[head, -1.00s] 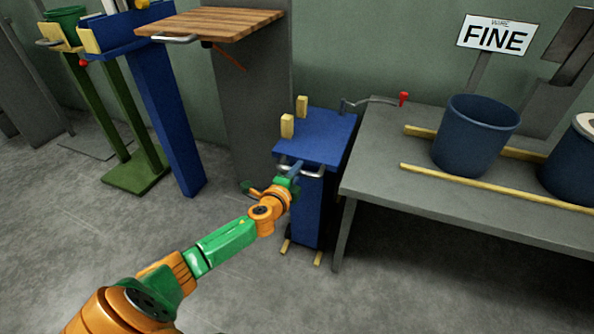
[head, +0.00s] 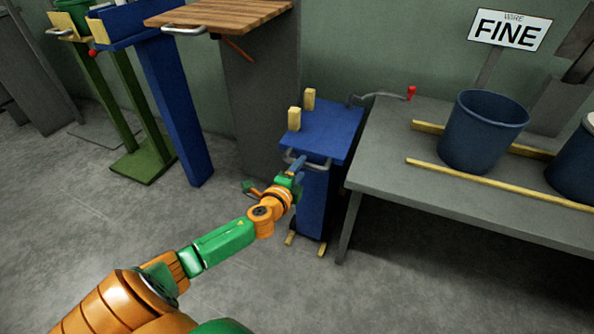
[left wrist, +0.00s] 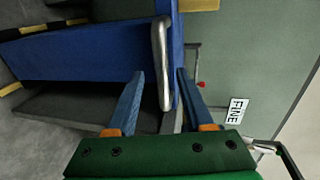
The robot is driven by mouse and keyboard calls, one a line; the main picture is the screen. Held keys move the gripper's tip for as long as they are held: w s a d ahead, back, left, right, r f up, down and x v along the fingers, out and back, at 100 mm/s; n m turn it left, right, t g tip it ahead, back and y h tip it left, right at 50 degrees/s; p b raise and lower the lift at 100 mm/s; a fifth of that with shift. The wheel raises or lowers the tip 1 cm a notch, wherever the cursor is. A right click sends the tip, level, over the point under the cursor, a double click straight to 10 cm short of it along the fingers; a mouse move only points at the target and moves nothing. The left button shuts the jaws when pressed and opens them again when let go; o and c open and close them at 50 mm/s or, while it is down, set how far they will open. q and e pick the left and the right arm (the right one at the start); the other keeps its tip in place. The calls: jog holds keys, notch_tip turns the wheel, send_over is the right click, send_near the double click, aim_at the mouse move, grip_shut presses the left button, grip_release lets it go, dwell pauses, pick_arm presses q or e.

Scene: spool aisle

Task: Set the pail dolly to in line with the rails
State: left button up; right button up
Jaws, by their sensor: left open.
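The pail dolly (head: 325,130) is a blue stand with two upright yellow blocks on top and yellow feet at the floor. It stands just left of the grey table's end. Two yellow rails (head: 480,183) run along the table. A silver bar handle (head: 293,157) is on the dolly's near side. My left gripper (head: 300,167) is at this handle. In the left wrist view, its open blue fingers (left wrist: 161,80) lie on either side of the handle (left wrist: 161,45); contact cannot be told. My right gripper is not in view.
A blue pail (head: 483,132) stands at the rails on the grey table (head: 385,165), with another at the right edge. A bent rod with a red knob (head: 411,92) is at the table's back left. A wood-topped stand (head: 225,12) is behind left. The near floor is clear.

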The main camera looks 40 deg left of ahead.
pick_arm(q)
jog(key=shift+p+v, duration=0.4)
jog(key=shift+v, duration=1.8)
